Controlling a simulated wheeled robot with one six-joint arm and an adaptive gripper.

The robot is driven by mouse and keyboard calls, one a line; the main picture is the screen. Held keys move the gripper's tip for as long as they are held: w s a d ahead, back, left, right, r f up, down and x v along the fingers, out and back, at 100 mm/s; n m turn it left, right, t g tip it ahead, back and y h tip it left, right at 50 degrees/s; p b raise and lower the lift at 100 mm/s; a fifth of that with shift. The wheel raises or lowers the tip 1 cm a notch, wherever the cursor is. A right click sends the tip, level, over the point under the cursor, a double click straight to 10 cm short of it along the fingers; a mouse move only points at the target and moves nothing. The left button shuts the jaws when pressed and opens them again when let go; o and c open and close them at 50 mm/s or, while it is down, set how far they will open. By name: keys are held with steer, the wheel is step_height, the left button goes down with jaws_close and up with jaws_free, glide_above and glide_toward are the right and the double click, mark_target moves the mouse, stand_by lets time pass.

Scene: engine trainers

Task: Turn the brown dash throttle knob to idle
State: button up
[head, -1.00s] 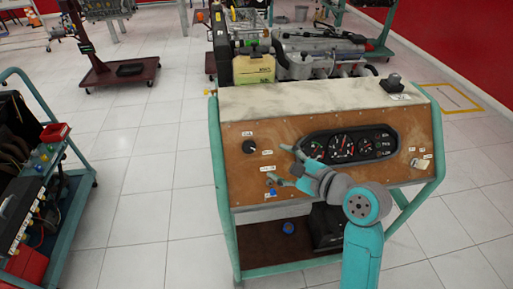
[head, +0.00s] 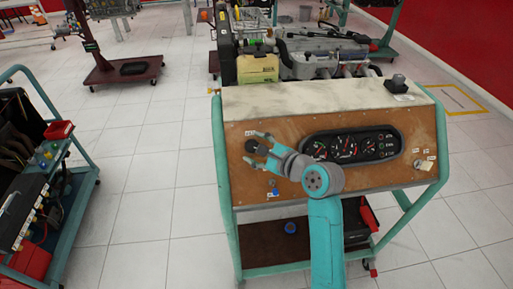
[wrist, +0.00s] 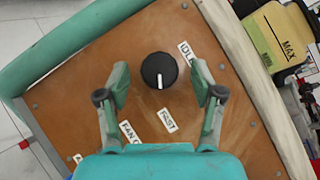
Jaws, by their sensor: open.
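The throttle knob (wrist: 159,63) is round and looks black or very dark in the wrist view, on the brown dash panel (wrist: 75,95). Its white pointer line points down in that view, toward the FAST label (wrist: 167,120). The IDLE label (wrist: 186,53) is up and right of the knob. My gripper (wrist: 160,80) is open, with one finger on each side of the knob and a visible gap on both sides. In the head view, my gripper (head: 252,148) is at the dash's left part and partly covers the knob.
A gauge cluster (head: 351,146) is right of my gripper on the dash. A blue knob (head: 275,192) sits lower on the panel. An engine (head: 325,52) and a yellowish tank (head: 257,68) stand behind the dash. Another trainer cart (head: 62,215) is at left, with clear floor between.

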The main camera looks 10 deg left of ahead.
steer(key=c, duration=1.1)
steer(key=shift+c, duration=0.2)
steer(key=shift+n, duration=0.3)
steer(key=shift+w+r+n+g, duration=0.15)
steer(key=shift+n+g, duration=0.65)
steer(key=shift+n, duration=0.1)
steer(key=n+g, duration=0.1)
steer(key=n, duration=0.1)
steer(key=n+g+h, duration=0.1)
steer(key=n, duration=0.1)
steer(key=shift+w+r+n+g, duration=0.2)
steer(key=shift+n+g, duration=0.1)
steer(key=shift+g, duration=0.1)
steer(key=n+g, duration=0.1)
steer(key=n+h, duration=0.1)
steer(key=n, duration=0.1)
steer(key=shift+a+r+g+h, duration=0.1)
steer(key=shift+g+h, duration=0.2)
steer(key=shift+g, duration=0.1)
steer(key=shift+a+n+g+h, duration=0.15)
steer(key=shift+n+g+h, duration=0.55)
steer(key=shift+n+h, duration=0.85)
steer(key=shift+n+y, duration=0.25)
steer(key=shift+n, duration=0.2)
